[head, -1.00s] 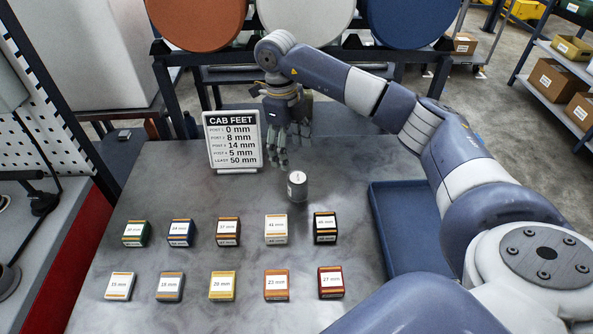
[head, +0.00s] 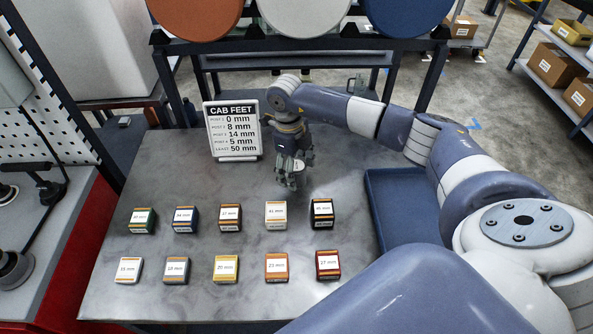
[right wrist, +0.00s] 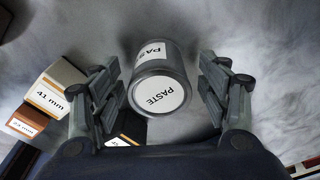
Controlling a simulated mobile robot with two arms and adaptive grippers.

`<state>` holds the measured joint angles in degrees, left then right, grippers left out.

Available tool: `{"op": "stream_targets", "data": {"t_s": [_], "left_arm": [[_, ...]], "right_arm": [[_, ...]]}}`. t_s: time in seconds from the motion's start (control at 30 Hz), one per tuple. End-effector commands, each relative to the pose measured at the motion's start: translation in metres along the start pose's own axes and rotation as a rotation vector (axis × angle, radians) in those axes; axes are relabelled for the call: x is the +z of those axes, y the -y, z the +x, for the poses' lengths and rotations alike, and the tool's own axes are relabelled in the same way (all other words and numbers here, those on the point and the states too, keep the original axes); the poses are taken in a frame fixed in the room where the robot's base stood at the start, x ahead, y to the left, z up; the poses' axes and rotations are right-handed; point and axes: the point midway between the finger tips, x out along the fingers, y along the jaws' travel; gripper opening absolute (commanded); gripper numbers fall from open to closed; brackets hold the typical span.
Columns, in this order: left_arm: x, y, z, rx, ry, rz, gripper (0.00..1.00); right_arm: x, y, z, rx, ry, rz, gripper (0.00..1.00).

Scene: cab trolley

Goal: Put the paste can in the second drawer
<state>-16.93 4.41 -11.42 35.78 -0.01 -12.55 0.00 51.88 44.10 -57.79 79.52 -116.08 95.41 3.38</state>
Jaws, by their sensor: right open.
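The paste can (right wrist: 160,82), a small grey can with a white PASTE label on its lid, stands on the grey table. In the right wrist view it sits between the two open fingers of my right gripper (right wrist: 164,100), with a gap on each side. In the head view my right gripper (head: 291,180) points down over the can, and its fingers mostly hide it. My left gripper is not in view. I cannot make out any drawer in these views.
A CAB FEET sign (head: 233,130) stands left of the gripper. Two rows of labelled blocks, including a white 41 mm block (head: 276,214), lie on the table's near side. An empty blue tray (head: 402,207) is at the right. Coloured discs on a rack stand behind.

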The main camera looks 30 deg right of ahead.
Motion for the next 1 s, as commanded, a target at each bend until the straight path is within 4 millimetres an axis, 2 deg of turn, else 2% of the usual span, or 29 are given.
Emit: {"op": "stream_targets", "data": {"t_s": [0.1, 0.13, 0.3, 0.37, 0.63, 0.73, 0.87, 1.0], "left_arm": [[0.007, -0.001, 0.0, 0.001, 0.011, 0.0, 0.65], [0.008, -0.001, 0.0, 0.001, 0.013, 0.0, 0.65], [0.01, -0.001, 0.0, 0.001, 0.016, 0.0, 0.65], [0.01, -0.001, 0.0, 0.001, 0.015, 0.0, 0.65], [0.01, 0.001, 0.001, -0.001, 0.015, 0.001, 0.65], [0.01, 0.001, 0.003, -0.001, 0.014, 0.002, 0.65], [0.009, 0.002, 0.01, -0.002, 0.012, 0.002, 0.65], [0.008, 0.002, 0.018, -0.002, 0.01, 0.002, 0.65]], "right_arm": [[0.0, 0.0, 0.0, 0.0, 0.0, 0.0, 0.69], [0.0, 0.0, 0.0, 0.0, 0.0, 0.0, 0.65], [0.0, 0.0, 0.0, 0.0, 0.0, 0.0, 0.26], [0.0, 0.0, 0.0, 0.0, 0.0, 0.0, 0.16], [0.0, 0.0, -0.002, -0.001, 0.001, 0.0, 0.16], [0.0, 0.001, -0.009, -0.002, 0.003, 0.0, 0.16], [-0.002, 0.001, -0.03, -0.003, 0.006, -0.001, 0.16], [-0.006, 0.001, -0.059, -0.004, 0.006, 0.001, 0.16]]}}
